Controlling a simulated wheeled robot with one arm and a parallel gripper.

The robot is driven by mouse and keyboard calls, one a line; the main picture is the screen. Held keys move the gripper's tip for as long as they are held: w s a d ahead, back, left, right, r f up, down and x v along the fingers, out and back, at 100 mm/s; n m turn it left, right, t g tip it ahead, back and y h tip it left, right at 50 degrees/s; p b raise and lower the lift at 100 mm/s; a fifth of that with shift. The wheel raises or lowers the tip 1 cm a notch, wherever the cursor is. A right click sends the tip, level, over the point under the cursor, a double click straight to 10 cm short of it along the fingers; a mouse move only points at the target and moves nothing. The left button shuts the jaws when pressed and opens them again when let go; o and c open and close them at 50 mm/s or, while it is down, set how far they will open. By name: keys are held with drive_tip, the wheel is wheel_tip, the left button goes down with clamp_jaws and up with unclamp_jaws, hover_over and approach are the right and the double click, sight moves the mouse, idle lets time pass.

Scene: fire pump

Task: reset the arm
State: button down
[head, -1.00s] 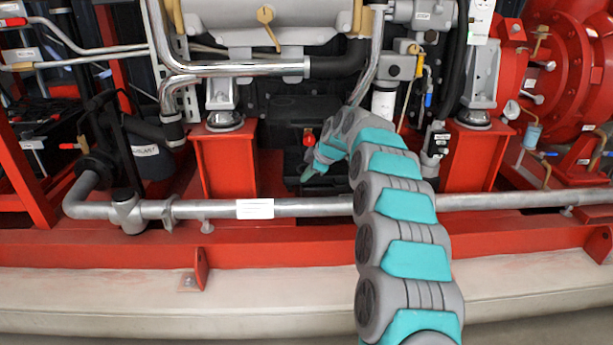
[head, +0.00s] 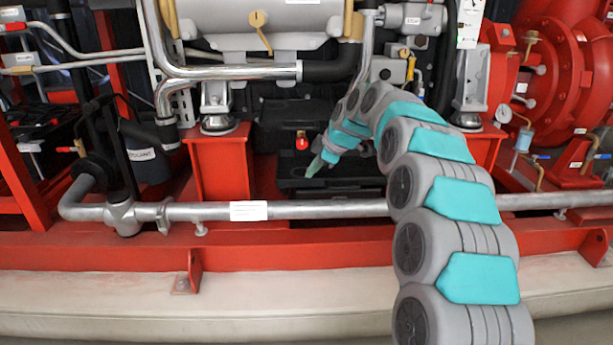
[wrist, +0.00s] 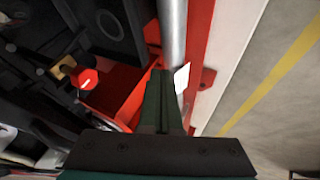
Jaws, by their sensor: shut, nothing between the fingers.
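My gripper (head: 314,168) is at the end of my grey and teal arm, low in front of a black box. It points down and left, above and behind the grey horizontal pipe (head: 290,209). In the wrist view my gripper (wrist: 160,75) shows as dark green fingers lying together, shut and empty. Past the fingertips in that view are the pipe (wrist: 172,30) and a white label (wrist: 182,77). A red knob (head: 302,141) stands close above and left of my gripper; it also shows in the wrist view (wrist: 86,83), apart from the fingers.
A red post (head: 220,165) stands left of my gripper, and another red post (head: 481,148) stands right of my arm. A red base rail (head: 300,250) runs below the pipe. The pale plinth and floor in front are free apart from my arm.

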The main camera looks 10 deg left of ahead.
drive_tip(key=s+d+r+m+g+h+p, duration=0.1)
drive_tip(key=s+d+r+m+p, duration=0.2)
drive_tip(key=s+d, duration=0.65)
drive_tip(key=s+d+r+m+g+h+p, duration=0.2)
drive_tip(key=s+d+m, duration=0.35)
drive_tip(key=s, duration=0.75)
drive_tip(key=s+d+f+m+g+h+p, duration=0.1)
drive_tip(key=s+d+m, duration=0.2)
drive_tip(key=s, duration=0.7)
drive_tip(key=s+d+f+m+g+h+p, duration=0.1)
drive_tip(key=s+d+m, duration=0.3)
drive_tip(key=s+d, duration=0.4)
drive_tip(key=s+d+f+m+g+h+p, duration=0.1)
drive_tip(key=s+d+f+m+p, duration=0.1)
drive_tip(key=s, duration=1.1)
drive_tip(key=d+m+p, duration=0.1)
drive_tip(key=d+m, duration=0.1)
drive_tip(key=d, duration=0.1)
drive_tip(key=shift+d+f, duration=0.2)
drive_tip(key=shift+d, duration=0.1)
drive_tip(key=shift+m, duration=0.25)
